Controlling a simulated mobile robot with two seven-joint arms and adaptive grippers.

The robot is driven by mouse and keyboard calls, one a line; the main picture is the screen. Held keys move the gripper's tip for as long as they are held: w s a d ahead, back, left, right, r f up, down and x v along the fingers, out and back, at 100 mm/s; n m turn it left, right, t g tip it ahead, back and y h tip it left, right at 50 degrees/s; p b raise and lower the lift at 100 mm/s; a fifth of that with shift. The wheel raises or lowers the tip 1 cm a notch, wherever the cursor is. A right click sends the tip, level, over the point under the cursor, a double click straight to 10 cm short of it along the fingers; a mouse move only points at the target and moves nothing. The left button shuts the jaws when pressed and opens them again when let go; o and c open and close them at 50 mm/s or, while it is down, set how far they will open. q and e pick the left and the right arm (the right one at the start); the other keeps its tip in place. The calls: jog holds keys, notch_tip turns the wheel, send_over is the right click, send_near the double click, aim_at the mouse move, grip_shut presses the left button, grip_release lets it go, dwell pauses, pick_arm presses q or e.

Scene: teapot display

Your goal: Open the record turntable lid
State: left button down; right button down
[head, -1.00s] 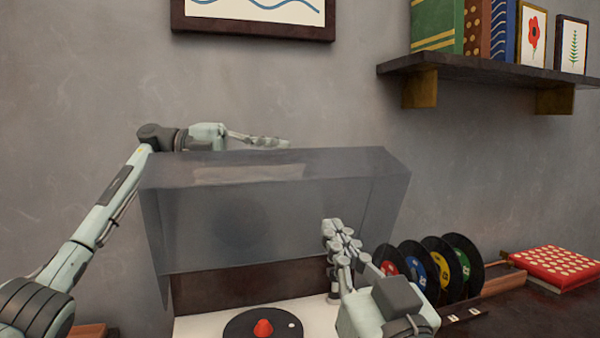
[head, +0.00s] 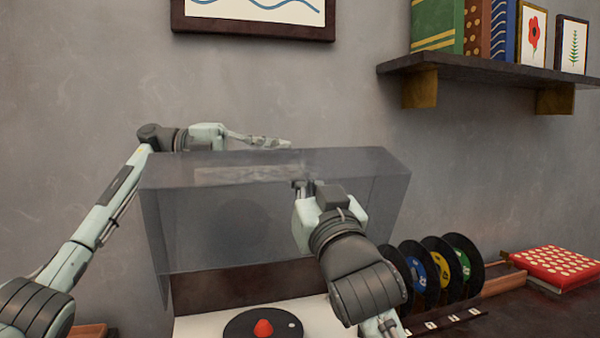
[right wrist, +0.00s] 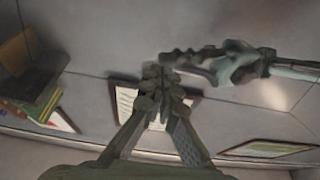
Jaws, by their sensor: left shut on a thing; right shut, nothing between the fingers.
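The clear grey turntable lid (head: 230,225) stands raised and tilted above the turntable in the head view. The turntable (head: 205,328) shows a white deck, a dark record (head: 240,332) and a red cone-shaped piece (head: 263,328) at its middle. My left gripper (head: 283,143) is at the lid's top edge, shut on it; the exact contact is hard to see. It also shows in the right wrist view (right wrist: 172,58). My right gripper (head: 308,185) is in front of the lid's right half, shut and empty. Its closed fingers show in the right wrist view (right wrist: 163,88).
Several upright records (head: 440,268) stand in a wooden rack right of the turntable. A red patterned box (head: 557,268) lies farther right. A wall shelf (head: 480,72) with books and small pictures hangs upper right. A framed picture (head: 255,30) hangs above the lid.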

pick_arm(q)
jog(key=shift+r, duration=0.15)
pick_arm(e)
jog(key=shift+w+r, duration=0.1)
jog(key=shift+w+a+r, duration=0.2)
jog(key=shift+w+r, duration=0.05)
jog(key=shift+w, duration=0.4)
pick_arm(q)
jog(key=shift+s+d, duration=0.15)
jog(key=c, duration=1.6)
grip_release()
jog(key=shift+c, duration=0.2)
pick_arm(e)
jog(key=shift+s+a+r, duration=0.1)
jog(key=shift+r, duration=0.05)
